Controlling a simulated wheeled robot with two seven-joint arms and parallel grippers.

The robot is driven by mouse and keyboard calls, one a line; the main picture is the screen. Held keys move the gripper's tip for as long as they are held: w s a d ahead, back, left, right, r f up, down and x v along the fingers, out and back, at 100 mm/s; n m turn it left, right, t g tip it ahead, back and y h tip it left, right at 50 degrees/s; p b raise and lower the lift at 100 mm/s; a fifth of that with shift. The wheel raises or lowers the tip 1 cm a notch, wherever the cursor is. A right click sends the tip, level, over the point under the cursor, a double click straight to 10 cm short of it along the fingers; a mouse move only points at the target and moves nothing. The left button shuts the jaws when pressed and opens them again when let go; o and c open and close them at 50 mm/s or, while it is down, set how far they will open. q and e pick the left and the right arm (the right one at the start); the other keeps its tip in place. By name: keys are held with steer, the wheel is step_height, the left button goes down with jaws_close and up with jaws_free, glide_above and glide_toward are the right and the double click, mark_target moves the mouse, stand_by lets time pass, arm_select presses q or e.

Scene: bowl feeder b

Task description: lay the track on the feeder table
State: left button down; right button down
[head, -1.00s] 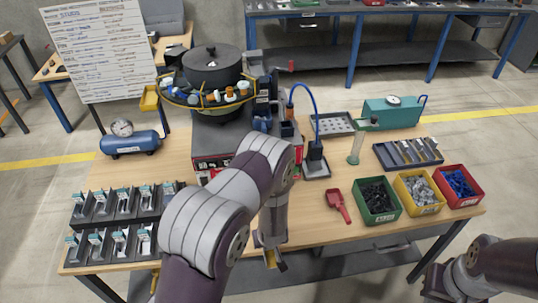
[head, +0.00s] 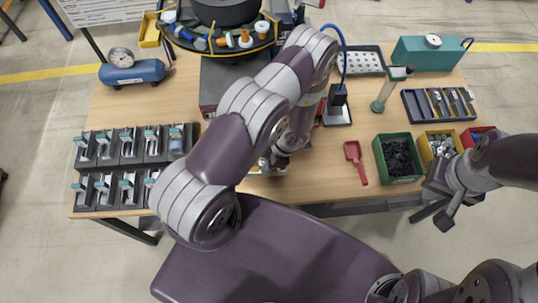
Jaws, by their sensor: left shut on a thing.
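My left gripper (head: 270,165) is low over the front edge of the wooden feeder table (head: 240,187), in front of the bowl feeder (head: 225,35). It is shut on a small pale, yellowish piece, which I take for the track; my arm and gripper hide most of it. I cannot tell whether this piece touches the table. My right gripper (head: 447,215) hangs at the right, off the table's front edge by the bins; its fingers are too unclear to tell open from shut.
A red scoop (head: 356,162) lies right of my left gripper. Green (head: 398,178), yellow and red bins stand at the right front. Black slotted holders (head: 110,147) fill the left front. A blue tank (head: 132,73) and a black rack (head: 440,103) stand farther back. Bare wood shows at left centre.

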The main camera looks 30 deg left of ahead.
arm_select(q)
steer(key=shift+w+a+f, duration=0.1)
steer(key=shift+w+f, duration=0.05)
steer(key=shift+f, duration=0.55)
steer(key=shift+w+f, duration=0.2)
steer(key=shift+f, duration=0.1)
steer(key=shift+s, duration=0.15)
steer(key=c, duration=1)
jaws_free()
steer(key=shift+o, duration=0.2)
arm_select(e)
steer(key=shift+w, duration=0.25)
